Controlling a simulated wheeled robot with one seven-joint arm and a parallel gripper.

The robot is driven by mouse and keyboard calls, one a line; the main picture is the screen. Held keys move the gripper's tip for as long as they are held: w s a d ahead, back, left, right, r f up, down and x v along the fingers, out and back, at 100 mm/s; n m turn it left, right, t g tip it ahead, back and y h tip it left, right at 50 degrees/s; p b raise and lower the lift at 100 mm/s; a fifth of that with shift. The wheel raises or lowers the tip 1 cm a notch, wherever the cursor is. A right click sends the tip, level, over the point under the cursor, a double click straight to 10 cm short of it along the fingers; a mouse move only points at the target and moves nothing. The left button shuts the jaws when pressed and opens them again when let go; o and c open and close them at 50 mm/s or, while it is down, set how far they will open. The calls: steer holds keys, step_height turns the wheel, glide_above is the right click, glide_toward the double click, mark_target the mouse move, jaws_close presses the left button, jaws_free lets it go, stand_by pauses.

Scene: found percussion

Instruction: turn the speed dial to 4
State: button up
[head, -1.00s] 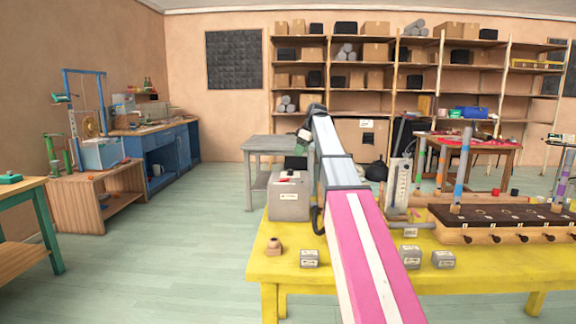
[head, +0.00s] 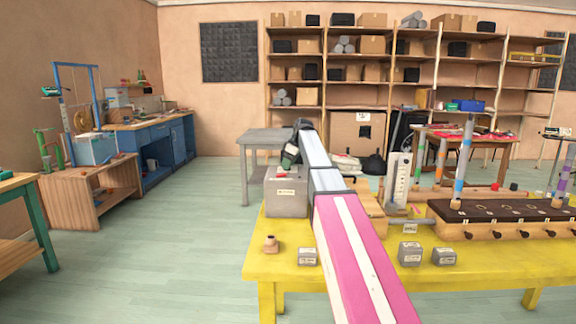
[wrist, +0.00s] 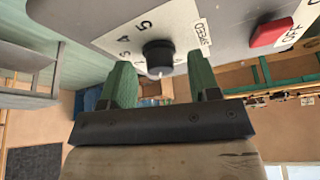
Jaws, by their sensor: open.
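The grey box (head: 286,198) stands on the yellow table (head: 262,262) at its far left corner. In the wrist view its face (wrist: 100,15) carries a black speed dial (wrist: 158,53), a SPEED label (wrist: 204,34) and printed numbers, with 5 and 4 legible to the dial's left. A pale mark shows at the dial's lower edge; which number it points to I cannot tell. My gripper (wrist: 162,66) is open, one green finger on each side of the dial, with gaps visible. In the head view my gripper (head: 291,154) is at the box's top, partly hidden by my arm.
A red OFF switch (wrist: 271,32) sits right of the dial. A dark-topped wooden rack (head: 500,220) stands right.

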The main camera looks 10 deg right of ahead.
steer(key=shift+a+f, duration=0.1)
steer(key=shift+f, duration=0.2)
steer(key=c, duration=0.9)
